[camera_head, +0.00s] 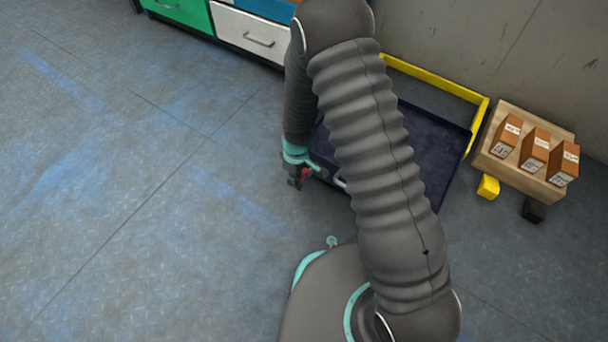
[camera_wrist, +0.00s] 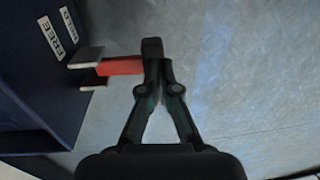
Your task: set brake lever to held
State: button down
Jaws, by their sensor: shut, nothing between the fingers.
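The brake lever (camera_wrist: 120,66) is a red bar in the wrist view, with grey metal plates beside its left end. It sticks out from the side of a dark blue cart (camera_wrist: 35,95). A FREE label (camera_wrist: 50,38) and a HELD label (camera_wrist: 68,24) are on the cart; the lever lies nearer FREE. My gripper (camera_wrist: 157,55) is shut and empty, its fingertips at the lever's right end; I cannot tell whether they touch. In the head view my gripper (camera_head: 296,182) is low beside the cart (camera_head: 430,150), with a bit of red next to it.
Drawers (camera_head: 250,32) line the top. The floor (camera_head: 130,190) to the left is clear.

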jog(key=shift+s+a+f, duration=0.1)
jog(key=shift+s+f, duration=0.05)
jog(key=shift+f+t, duration=0.3)
jog(key=shift+t, duration=0.1)
jog(key=shift+s+f+h, duration=0.1)
jog(key=shift+f+h, duration=0.05)
jog(key=shift+h, duration=0.15)
jog(key=shift+f, duration=0.3)
jog(key=shift+s+a+f+b, duration=0.15)
jog(key=shift+f+b, duration=0.15)
jog(key=shift+f, duration=0.35)
jog(key=s+a+r+p, duration=0.2)
jog(key=s+r+p, duration=0.1)
jog(key=r, duration=1)
jog(key=shift+s+a+p, duration=0.15)
jog(key=shift+s+p, duration=0.2)
jog(key=shift+s, duration=0.3)
